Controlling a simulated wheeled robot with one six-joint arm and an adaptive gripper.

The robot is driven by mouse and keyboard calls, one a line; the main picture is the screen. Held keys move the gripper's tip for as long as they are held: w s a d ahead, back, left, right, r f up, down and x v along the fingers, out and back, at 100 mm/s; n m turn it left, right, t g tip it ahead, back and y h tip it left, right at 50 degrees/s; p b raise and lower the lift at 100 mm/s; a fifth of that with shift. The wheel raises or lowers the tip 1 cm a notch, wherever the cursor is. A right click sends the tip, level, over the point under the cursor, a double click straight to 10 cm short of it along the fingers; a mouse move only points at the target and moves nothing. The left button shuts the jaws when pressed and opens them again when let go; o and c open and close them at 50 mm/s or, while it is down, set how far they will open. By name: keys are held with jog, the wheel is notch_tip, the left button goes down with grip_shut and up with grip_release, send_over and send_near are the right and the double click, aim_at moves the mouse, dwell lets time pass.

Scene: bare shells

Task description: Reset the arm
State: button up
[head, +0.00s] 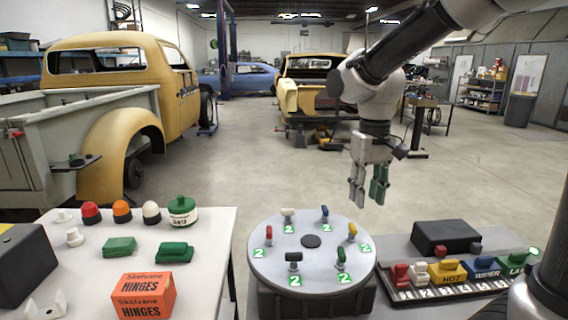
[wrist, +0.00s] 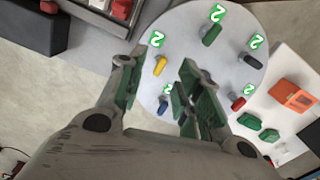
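My gripper (head: 368,192) hangs from my arm with its fingers pointing down, above and behind the right edge of the round grey turntable (head: 311,231). In the wrist view, the two green-padded fingers of my gripper (wrist: 160,90) stand apart with nothing between them. The turntable shows beyond them in the wrist view (wrist: 185,35), and the right finger hides part of it. The fingers look clear of the turntable and its coloured pegs, which include a yellow one (head: 352,231) and a red one (head: 269,235).
A white table (head: 205,290) at left carries an orange HINGES box (head: 143,294), green blocks (head: 174,252) and several coloured domes. At right, a dark box (head: 446,236) stands behind a row of labelled coloured blocks (head: 447,271). Open floor (head: 240,180) lies behind, with yellow vehicles farther back.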

jog(key=s+d+r+m+t, duration=0.1)
jog(key=s+d+r+t, duration=0.1)
jog(key=s+d, duration=0.5)
jog(key=s+d+r+m+t, duration=0.1)
jog(key=s+d+r+t, duration=0.1)
jog(key=s+d, duration=0.5)
jog(key=shift+s+t, duration=0.3)
jog(key=shift+s, duration=0.9)
jog(key=shift+r, duration=0.1)
